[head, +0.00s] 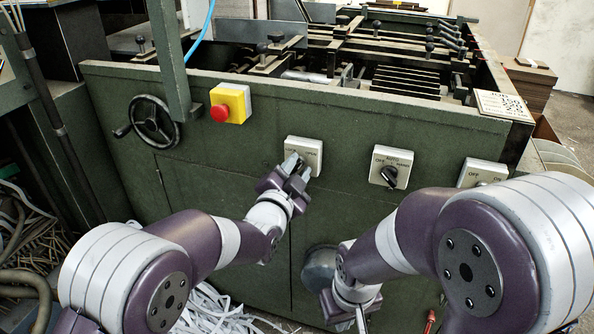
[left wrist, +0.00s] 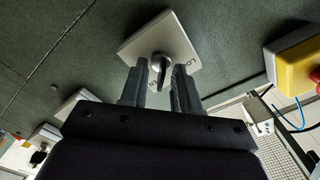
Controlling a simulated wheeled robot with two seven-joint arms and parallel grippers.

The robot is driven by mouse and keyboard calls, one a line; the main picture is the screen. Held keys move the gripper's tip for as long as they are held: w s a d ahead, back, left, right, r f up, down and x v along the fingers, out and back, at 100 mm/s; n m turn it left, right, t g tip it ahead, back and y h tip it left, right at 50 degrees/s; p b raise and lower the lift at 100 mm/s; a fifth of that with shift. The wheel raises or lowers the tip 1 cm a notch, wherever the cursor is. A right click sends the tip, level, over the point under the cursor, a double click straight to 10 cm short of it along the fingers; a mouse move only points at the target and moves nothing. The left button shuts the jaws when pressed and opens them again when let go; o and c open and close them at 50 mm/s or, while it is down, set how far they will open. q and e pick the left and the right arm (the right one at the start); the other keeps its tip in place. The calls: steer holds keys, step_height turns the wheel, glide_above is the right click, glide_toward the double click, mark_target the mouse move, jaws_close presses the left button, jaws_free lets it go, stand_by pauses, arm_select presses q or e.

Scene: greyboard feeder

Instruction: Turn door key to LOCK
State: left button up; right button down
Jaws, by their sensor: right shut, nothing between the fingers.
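The door key switch is a pale square plate (head: 305,152) on the green machine front. It reads OPEN at right in the head view, and LOCK shows in the left wrist view. Its dark key (left wrist: 160,66) sits at the plate's middle, pointing roughly along my fingers. My left gripper (head: 295,165) is at the plate and covers the key in the head view. In the left wrist view its fingers (left wrist: 158,80) are apart, one on each side of the key, with gaps visible. My right gripper (head: 361,318) hangs low, shut and empty, partly cut off by the frame edge.
A yellow box with a red button (head: 219,112) and a black handwheel (head: 154,121) are left of the plate. A black rotary switch (head: 391,168) and another switch plate (head: 482,173) are to the right. Paper strips (head: 215,312) lie on the floor.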

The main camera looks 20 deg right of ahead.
arm_select(q)
steer(key=shift+w+d, duration=0.2)
steer(key=shift+w, duration=0.05)
jaws_close()
